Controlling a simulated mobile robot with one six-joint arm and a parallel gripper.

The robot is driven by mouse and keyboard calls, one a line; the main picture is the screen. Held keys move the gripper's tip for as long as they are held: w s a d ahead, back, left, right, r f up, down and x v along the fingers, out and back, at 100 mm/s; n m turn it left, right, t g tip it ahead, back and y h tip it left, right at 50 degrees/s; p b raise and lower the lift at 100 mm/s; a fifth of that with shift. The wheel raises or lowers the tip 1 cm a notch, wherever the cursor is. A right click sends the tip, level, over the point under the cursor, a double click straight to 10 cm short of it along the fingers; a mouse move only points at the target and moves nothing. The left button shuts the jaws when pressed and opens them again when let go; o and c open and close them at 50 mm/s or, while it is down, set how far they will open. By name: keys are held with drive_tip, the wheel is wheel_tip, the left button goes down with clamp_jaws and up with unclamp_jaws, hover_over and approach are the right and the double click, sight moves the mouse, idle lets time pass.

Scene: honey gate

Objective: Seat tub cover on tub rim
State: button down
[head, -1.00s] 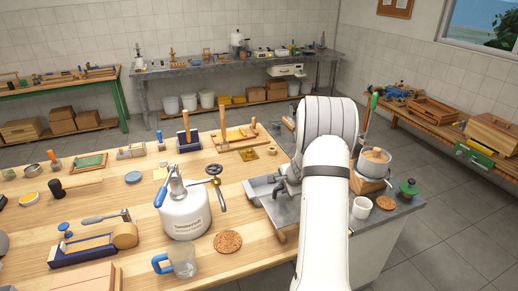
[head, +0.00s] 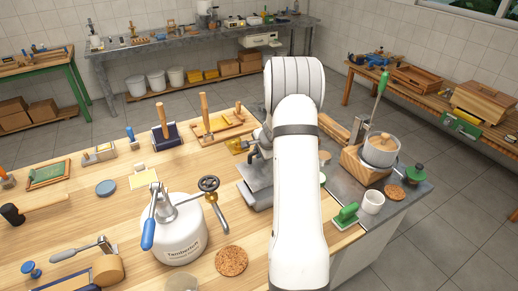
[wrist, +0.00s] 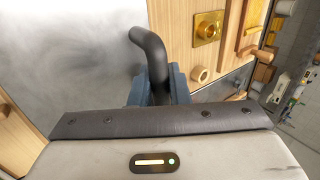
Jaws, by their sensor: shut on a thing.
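My gripper (wrist: 158,88) is shut on a dark curved handle (wrist: 149,45) in the wrist view. Beside and behind the handle is a broad, smooth grey metal surface (wrist: 75,55), which may be the tub cover. In the head view my white arm hides most of the gripper and what it holds.
A white tank (head: 181,240) with a valve and blue lever stands left of my arm, behind a cork mat (head: 231,261). A brass plate (wrist: 208,28) lies near the gripper.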

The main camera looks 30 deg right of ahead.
sight(260, 160)
drive_tip(key=shift+s+d+r, duration=0.1)
drive_tip(key=shift+d, duration=0.3)
drive_tip(key=shift+s+r+p, duration=0.1)
drive_tip(key=shift+p, duration=0.35)
drive_tip(key=p, duration=0.3)
drive_tip(key=shift+a+r+g, duration=0.1)
drive_tip(key=shift+g, duration=0.3)
wheel_tip(260, 160, down, 4)
drive_tip(key=b, duration=0.4)
drive_tip(key=shift+f, duration=0.2)
drive_tip(key=shift+s+p, duration=0.1)
drive_tip(key=shift+p, duration=0.35)
idle(1.1)
drive_tip(key=shift+f+b, duration=1.05)
drive_tip(key=shift+b, duration=0.1)
idle(1.1)
drive_tip(key=shift+g+p, duration=0.3)
drive_tip(key=shift+p, duration=0.45)
idle(0.3)
